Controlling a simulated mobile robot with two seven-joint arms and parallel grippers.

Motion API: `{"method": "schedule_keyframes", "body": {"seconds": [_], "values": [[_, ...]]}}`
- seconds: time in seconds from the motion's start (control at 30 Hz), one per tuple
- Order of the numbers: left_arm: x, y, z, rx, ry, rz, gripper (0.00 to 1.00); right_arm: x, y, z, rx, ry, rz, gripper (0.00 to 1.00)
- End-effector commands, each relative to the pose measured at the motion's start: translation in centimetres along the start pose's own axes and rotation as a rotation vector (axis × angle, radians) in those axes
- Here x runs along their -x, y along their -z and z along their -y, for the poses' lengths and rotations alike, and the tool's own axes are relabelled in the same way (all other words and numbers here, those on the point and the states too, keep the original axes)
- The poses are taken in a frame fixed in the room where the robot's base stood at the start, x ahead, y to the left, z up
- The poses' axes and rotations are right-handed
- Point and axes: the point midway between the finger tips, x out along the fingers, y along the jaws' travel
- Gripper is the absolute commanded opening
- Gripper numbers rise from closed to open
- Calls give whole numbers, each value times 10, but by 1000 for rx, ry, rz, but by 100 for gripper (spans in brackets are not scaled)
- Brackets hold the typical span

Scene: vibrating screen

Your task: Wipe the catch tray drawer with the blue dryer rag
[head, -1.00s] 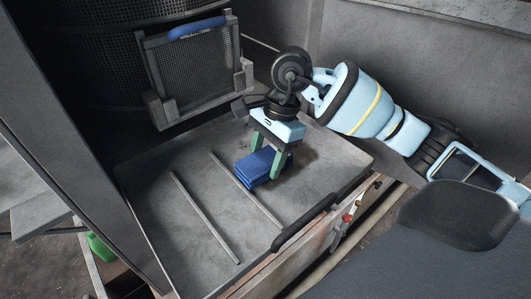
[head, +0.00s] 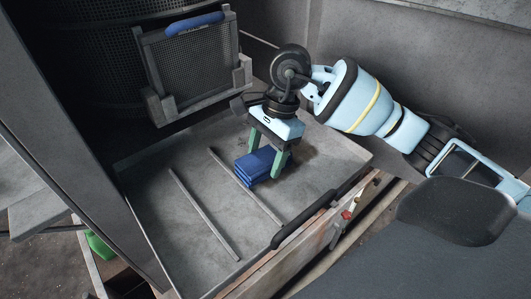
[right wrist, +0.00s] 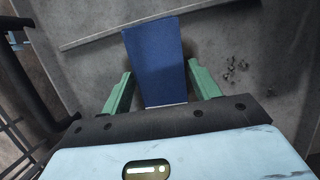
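The catch tray drawer (head: 190,245) is pulled out. It is a grey metal tray with a low rim and a black handle (head: 303,220) on its front edge. The blue dryer rag (head: 255,165), folded into a thick block, is low over or on the tray floor; I cannot tell whether it touches. My right gripper (head: 268,160) points down, with its green fingers on opposite sides of the rag. My left gripper is not in view.
Two thin raised strips (head: 205,215) run along the tray floor. Dark debris (head: 304,151) lies right of the rag; specks (right wrist: 236,70) show in the right wrist view. A mesh panel with a blue handle (head: 195,25) stands behind. A grey panel borders the left.

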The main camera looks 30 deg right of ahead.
Motion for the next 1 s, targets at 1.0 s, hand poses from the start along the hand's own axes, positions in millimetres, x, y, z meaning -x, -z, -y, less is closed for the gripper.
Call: {"method": "schedule_keyframes", "body": {"seconds": [1.0], "values": [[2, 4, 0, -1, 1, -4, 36, 7, -2, 0, 0, 0, 0, 42]]}}
